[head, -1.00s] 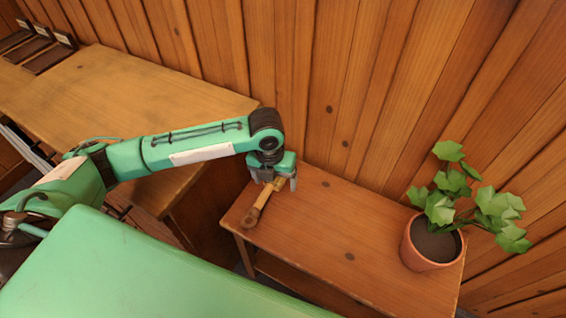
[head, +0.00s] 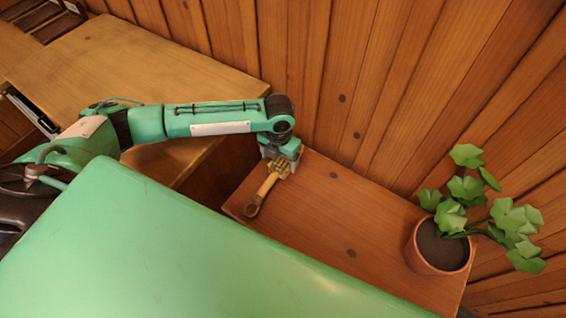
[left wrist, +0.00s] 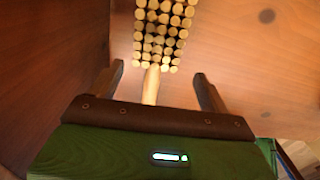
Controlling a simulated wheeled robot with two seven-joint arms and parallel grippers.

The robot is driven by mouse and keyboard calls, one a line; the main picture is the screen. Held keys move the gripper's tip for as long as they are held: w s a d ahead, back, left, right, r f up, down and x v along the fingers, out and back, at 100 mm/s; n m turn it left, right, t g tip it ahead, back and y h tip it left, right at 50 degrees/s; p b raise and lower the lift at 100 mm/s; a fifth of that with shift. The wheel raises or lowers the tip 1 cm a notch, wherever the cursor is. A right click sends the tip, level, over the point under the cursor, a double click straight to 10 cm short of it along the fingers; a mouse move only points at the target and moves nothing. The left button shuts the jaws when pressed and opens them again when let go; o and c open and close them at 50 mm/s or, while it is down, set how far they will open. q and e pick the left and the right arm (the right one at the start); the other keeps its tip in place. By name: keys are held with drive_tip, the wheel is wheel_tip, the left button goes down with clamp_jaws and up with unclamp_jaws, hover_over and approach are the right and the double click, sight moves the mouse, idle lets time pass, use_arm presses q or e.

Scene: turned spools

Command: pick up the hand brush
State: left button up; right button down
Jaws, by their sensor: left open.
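The hand brush (head: 267,187) lies on the small wooden table, its dark-tipped handle toward the front left and its head close to my left gripper. In the left wrist view the pale bristle tufts (left wrist: 160,38) face the camera, and part of the handle (left wrist: 151,84) shows between the fingers. My left gripper (head: 281,160) is over the brush's head end at the table's back left. In the left wrist view its two fingers (left wrist: 161,84) are wide apart, with gaps on both sides of the handle. The gripper base hides the rest of the handle there. My right gripper is not in view.
The small table (head: 345,215) is clear between the brush and a potted plant (head: 440,247) at its right end. A plank wall (head: 330,70) stands close behind. A larger wooden bench (head: 150,65) is at the left. My green body covers the front.

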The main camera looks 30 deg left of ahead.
sight(277, 167)
use_arm(q)
drive_tip(key=f, duration=0.4)
drive_tip(key=shift+s+a+f, duration=0.1)
drive_tip(key=shift+a+f, duration=0.2)
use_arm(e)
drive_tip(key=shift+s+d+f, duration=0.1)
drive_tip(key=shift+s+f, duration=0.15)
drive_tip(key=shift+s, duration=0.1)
use_arm(q)
drive_tip(key=shift+c, duration=0.2)
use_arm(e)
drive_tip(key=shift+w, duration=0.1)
use_arm(q)
drive_tip(key=c, duration=1.1)
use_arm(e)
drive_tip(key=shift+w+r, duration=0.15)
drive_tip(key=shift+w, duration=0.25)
use_arm(q)
drive_tip(key=shift+r, duration=0.1)
